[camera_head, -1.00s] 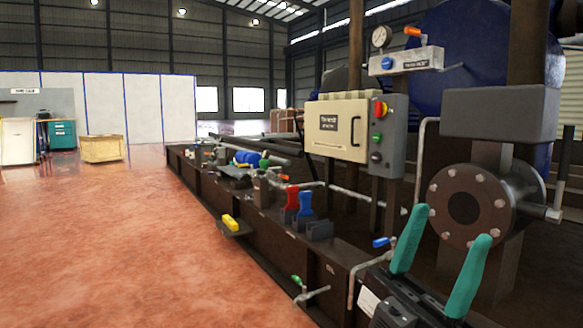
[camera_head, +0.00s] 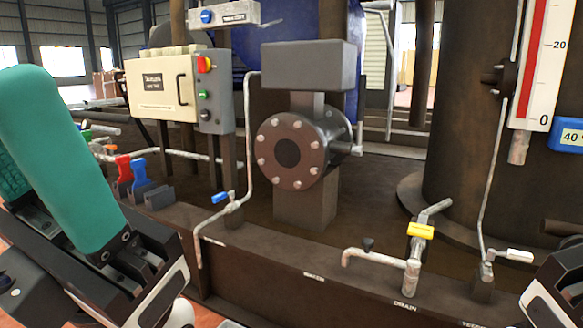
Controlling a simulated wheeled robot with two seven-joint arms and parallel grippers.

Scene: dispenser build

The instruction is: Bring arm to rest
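My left gripper (camera_head: 22,150) is large in the left foreground, close to the camera. One teal finger stands tall, and part of a second, ribbed teal finger shows behind it at the picture's edge. The two finger mounts are set apart, and I see nothing held between the fingers. It appears in front of the skid, touching nothing that I can see. A black and white part of my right arm (camera_head: 560,297) enters at the lower right corner. The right gripper's fingers are outside the picture.
Behind the skid rail (camera_head: 290,275) stand a control box (camera_head: 160,84), a flanged pipe (camera_head: 290,152) and a tank (camera_head: 460,120). A blue-handled valve (camera_head: 222,197), a yellow-handled drain valve (camera_head: 420,230) and a white-handled valve (camera_head: 517,256) stick up along the rail.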

